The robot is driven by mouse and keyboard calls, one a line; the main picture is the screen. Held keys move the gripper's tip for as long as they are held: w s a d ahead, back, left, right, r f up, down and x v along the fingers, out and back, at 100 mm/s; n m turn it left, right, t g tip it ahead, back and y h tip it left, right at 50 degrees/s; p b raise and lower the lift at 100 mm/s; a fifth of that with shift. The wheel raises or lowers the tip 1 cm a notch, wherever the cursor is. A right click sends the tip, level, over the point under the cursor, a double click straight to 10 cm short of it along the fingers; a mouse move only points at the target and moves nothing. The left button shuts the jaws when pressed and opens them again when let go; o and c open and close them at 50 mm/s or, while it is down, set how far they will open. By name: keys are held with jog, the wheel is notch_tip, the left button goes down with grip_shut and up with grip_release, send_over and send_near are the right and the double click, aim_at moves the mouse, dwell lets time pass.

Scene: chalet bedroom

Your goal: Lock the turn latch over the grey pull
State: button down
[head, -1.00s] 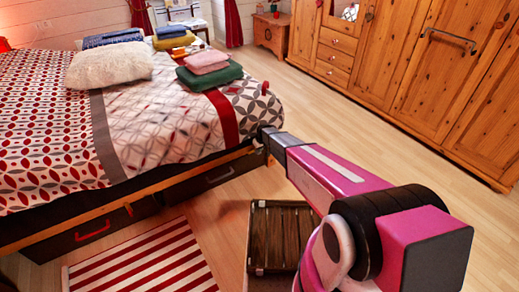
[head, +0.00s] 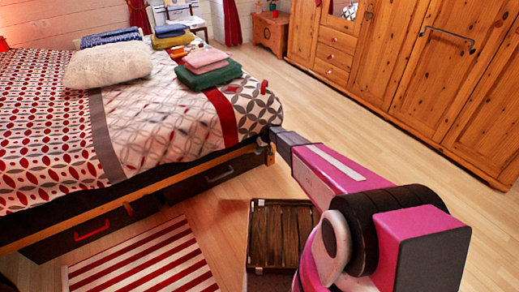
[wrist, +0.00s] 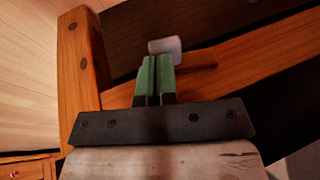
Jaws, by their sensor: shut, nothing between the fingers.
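The grey pull (head: 218,175) is on the dark drawer front under the bed, at the right of the bed's long side. The turn latch (wrist: 200,60) shows in the wrist view as a short wooden bar on the bed's wooden rail, with a pale grey block at its left end. My gripper (wrist: 157,62) has its green fingers together, with nothing between them. Its tips are at or just in front of the pale block; I cannot tell if they touch. In the head view my gripper (head: 270,136) is at the bed's near right corner and largely covers the latch area.
A second drawer with a red pull (head: 92,231) is to the left, with a wooden latch (head: 128,208) above it. An open slatted case (head: 252,240) lies on the floor beside a striped rug (head: 150,262). Floor is clear towards the wardrobe (head: 420,70).

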notch_tip(320, 180, down, 6)
jog(key=a+m+g+y, duration=0.1)
jog(key=m+g+y, duration=0.1)
jog(key=g+y, duration=0.3)
jog(key=y, duration=0.4)
jog(key=shift+s+f, duration=0.2)
jog(key=shift+s, duration=0.15)
jog(key=shift+r, duration=0.15)
jog(key=shift+r, duration=0.65)
jog(key=shift+w, duration=0.1)
jog(key=shift+w+d+r, duration=0.1)
jog(key=shift+w+d, duration=0.05)
jog(key=shift+d, duration=0.1)
jog(key=w+f+v, duration=0.1)
jog(key=v, duration=1.2)
